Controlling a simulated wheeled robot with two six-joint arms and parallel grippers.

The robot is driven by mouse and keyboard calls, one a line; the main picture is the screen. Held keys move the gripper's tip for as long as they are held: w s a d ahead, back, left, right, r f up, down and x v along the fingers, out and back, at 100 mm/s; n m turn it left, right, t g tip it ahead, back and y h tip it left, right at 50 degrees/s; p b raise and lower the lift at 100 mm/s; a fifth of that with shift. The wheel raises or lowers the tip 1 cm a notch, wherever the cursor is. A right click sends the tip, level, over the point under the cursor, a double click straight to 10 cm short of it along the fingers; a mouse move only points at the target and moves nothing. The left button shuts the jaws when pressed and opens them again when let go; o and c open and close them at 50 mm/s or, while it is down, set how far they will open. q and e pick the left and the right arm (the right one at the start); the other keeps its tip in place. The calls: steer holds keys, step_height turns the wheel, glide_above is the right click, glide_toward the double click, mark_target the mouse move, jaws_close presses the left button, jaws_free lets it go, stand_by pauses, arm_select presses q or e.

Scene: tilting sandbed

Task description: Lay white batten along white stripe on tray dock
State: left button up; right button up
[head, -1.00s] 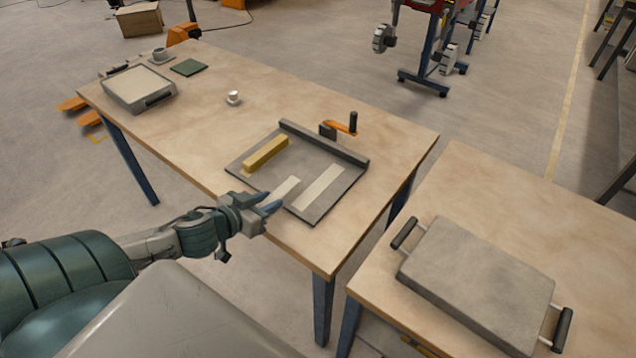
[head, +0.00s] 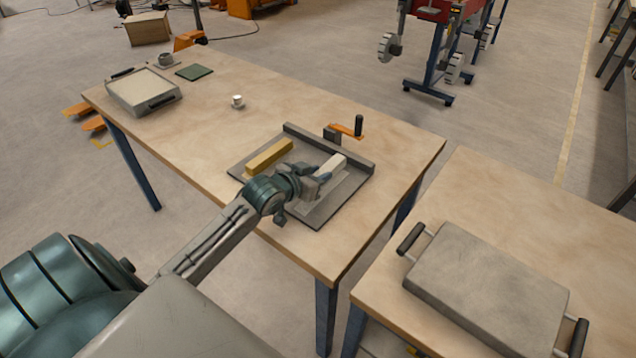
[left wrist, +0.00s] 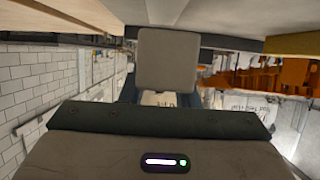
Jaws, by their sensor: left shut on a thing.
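The grey tray dock (head: 337,203) lies on the long wooden table, with a raised wall along its far side. My left gripper (head: 322,178) is over its right half, shut on the white batten (head: 333,164). The batten's far part sticks out beyond the fingers, over the white stripe's place and roughly lined up with it. Its near part is hidden by the gripper. A pale patch of the white stripe (head: 309,207) shows near the front. I cannot tell whether the batten touches the dock. My right gripper is out of view.
A yellow batten (head: 270,157) lies on the dock's left part. An orange crank with a black knob (head: 358,125) stands behind the dock wall. A small white cup (head: 238,101) and a grey tray (head: 143,96) are farther left. A grey handled slab (head: 490,289) lies on the right table.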

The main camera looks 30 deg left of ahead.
arm_select(q)
steer(key=shift+w+f+p, duration=0.1)
steer(key=shift+f+p, duration=0.2)
steer(key=shift+f, duration=1.45)
steer(key=shift+f, duration=0.1)
steer(key=o, duration=1)
steer(key=v, duration=1.2)
steer(key=shift+p, duration=0.3)
